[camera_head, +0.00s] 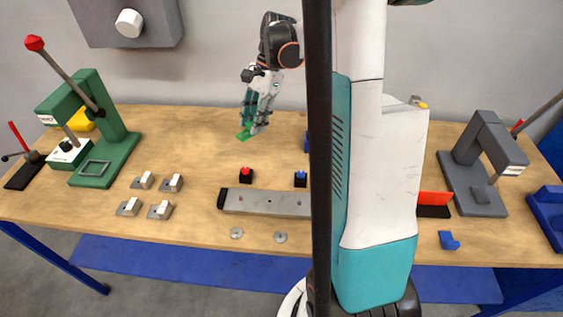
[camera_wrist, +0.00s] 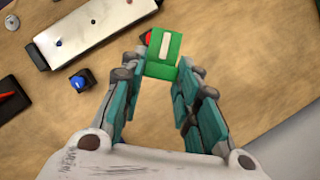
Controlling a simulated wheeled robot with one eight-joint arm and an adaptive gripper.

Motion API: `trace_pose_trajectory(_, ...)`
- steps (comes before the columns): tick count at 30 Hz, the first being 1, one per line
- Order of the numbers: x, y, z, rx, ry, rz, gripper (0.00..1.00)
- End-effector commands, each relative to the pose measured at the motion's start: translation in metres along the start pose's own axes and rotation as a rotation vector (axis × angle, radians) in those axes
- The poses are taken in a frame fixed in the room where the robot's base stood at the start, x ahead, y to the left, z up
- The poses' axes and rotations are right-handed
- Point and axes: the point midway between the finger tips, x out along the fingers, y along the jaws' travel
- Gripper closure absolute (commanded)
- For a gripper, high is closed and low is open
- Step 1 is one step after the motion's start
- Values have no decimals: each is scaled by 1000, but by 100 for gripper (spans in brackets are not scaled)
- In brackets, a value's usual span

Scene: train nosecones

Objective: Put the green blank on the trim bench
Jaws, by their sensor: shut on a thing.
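The green blank (camera_wrist: 165,45) is a small green block with a pale stripe on top, held between my fingertips in the wrist view. My gripper (camera_wrist: 164,72) is shut on it, with one finger on each side. In the head view my gripper (camera_head: 254,126) points down over the back middle of the wooden bench (camera_head: 190,135), with the green blank (camera_head: 243,135) showing at its tips. Whether the blank touches the bench top or hangs just above it, I cannot tell. No label marks which surface is the trim bench.
A green lever press (camera_head: 108,150) stands at the left and a grey press (camera_head: 480,165) at the right. A grey bar (camera_head: 268,203), a red button (camera_head: 246,175) and a blue button (camera_head: 300,179) lie in front. Several small metal blocks sit front left. Bare wood surrounds my gripper.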

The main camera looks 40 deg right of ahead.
Motion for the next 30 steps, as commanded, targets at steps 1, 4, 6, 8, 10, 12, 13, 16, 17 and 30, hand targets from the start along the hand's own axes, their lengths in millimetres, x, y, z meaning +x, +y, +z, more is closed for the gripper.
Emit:
trace_pose_trajectory(1,-17,15,-13,135,0,-58,91)
trace_pose_trajectory(4,-39,37,-31,384,1,-160,91)
trace_pose_trajectory(6,-52,50,-42,528,0,-220,91)
trace_pose_trajectory(8,-60,58,-48,625,0,-259,91)
trace_pose_trajectory(10,-66,65,-53,706,0,-292,91)
trace_pose_trajectory(12,-69,69,-57,756,1,-313,91)
trace_pose_trajectory(13,-68,70,-59,771,0,-318,91)
trace_pose_trajectory(16,-58,72,-65,790,1,-326,91)
trace_pose_trajectory(17,-52,72,-68,791,1,-326,91)
trace_pose_trajectory(30,46,71,-108,787,1,-324,91)
